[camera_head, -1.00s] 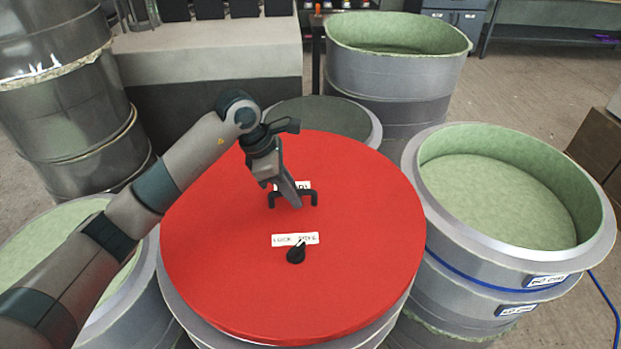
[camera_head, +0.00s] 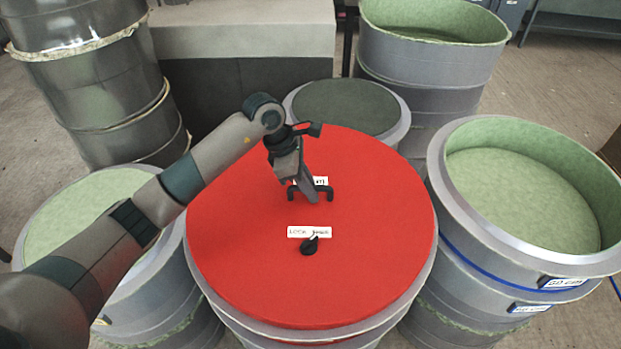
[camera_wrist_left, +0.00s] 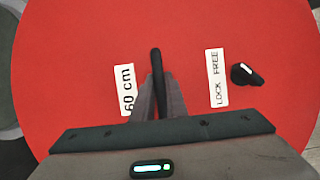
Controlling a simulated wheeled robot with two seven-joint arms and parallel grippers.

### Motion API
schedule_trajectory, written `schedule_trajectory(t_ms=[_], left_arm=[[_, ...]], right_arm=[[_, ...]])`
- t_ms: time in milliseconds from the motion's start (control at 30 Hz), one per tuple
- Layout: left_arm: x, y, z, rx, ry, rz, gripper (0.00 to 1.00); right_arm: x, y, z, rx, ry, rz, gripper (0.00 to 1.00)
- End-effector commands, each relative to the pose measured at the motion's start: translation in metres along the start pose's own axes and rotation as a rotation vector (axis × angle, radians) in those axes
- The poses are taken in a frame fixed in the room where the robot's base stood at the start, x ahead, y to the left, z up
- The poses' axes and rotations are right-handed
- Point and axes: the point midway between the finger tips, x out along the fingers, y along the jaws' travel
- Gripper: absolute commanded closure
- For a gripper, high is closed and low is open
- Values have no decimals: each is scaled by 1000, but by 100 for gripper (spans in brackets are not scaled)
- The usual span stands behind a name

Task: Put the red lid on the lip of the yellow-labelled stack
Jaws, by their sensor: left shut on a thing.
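The red lid (camera_head: 250,240) is a wide round disc with a black handle, white labels and a black knob (camera_head: 309,245). My left gripper (camera_head: 312,195) is shut on the lid's handle (camera_head: 327,193); the wrist view shows the fingers around the handle (camera_wrist_left: 156,65). The lid is over a grey round stack (camera_head: 290,338) whose rim shows around its front and left edge. I cannot tell if they touch. A small yellowish label (camera_head: 103,321) shows on the left stack (camera_head: 150,300), partly behind my arm. My right gripper is not in view.
An open green-lined mould stack (camera_head: 530,265) with blue-edged labels stands close right. A dark-topped mould (camera_head: 350,105) and a tall open one (camera_head: 430,65) stand behind. Tall grey drums (camera_head: 100,90) stand at the back left. Little room is free between the stacks.

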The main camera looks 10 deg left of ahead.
Motion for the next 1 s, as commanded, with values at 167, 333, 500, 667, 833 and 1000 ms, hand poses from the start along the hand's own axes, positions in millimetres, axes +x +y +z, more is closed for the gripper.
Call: schedule_trajectory(t_ms=[167, 333, 500, 667, 833, 1000], left_arm=[[2, 1, 0, 3, -4, 4, 100], [4, 0, -2, 1, 0, 1, 78], [4, 0, -1, 1, 0, 1, 69], [4, 0, -1, 1, 0, 0, 69], [5, 0, -1, 0, -1, 0, 69], [-2, 2, -4, 3, -1, 5, 69]], right_arm=[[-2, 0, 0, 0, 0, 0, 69], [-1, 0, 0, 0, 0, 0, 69], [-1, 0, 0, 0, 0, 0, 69], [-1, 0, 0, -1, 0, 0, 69], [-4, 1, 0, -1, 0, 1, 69], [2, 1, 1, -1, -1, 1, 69]])
